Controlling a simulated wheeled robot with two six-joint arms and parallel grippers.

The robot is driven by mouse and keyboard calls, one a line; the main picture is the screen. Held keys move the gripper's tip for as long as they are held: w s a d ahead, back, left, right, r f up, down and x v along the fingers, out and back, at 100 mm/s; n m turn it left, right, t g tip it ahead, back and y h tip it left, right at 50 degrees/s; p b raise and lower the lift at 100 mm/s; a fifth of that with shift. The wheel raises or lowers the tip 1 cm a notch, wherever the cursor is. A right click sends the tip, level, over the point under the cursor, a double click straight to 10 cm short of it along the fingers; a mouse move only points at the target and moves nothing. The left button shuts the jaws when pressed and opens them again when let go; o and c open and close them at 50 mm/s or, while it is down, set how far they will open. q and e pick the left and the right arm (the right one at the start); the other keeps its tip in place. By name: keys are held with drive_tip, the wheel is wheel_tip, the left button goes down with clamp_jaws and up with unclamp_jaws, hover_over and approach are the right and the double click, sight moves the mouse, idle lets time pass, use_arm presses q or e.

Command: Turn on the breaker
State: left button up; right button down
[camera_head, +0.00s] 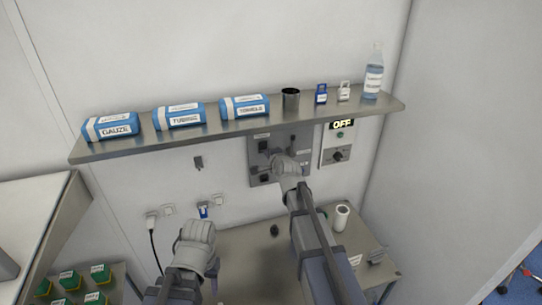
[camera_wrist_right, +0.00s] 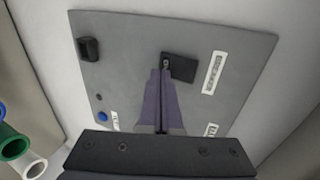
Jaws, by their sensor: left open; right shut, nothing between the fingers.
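A grey breaker panel (camera_head: 255,160) is on the wall below the shelf; it fills much of the right wrist view (camera_wrist_right: 130,45). The panel carries a black switch (camera_wrist_right: 89,49) on one side and a dark square plate (camera_wrist_right: 184,67) with a small metal part. My right gripper (camera_wrist_right: 160,74) is shut and empty, its tips at the edge of this plate; I cannot tell whether they touch. In the head view my right gripper (camera_head: 283,162) covers part of the panel. My left gripper (camera_head: 199,228) is open, low and away from the panel.
A second panel with an OFF sign (camera_head: 342,125) and black knob (camera_head: 338,156) is just right. The shelf (camera_head: 225,129) above holds blue packs, a dark cup (camera_head: 291,99) and a bottle (camera_head: 373,75). A white roll (camera_head: 341,218) stands on the table below.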

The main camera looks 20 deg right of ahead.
drive_tip(key=shift+a+r, duration=0.15)
drive_tip(key=shift+a, duration=0.45)
drive_tip(key=shift+a+r, duration=0.2)
drive_tip(key=shift+d+r+p, duration=0.3)
drive_tip(key=shift+d+p, duration=0.05)
drive_tip(key=shift+p, duration=0.2)
drive_tip(key=shift+r, duration=0.2)
drive_tip(key=shift+a+r+p, duration=0.1)
drive_tip(key=shift+p, duration=0.2)
use_arm(q)
drive_tip(key=shift+a+r, duration=0.45)
drive_tip(key=shift+r, duration=0.35)
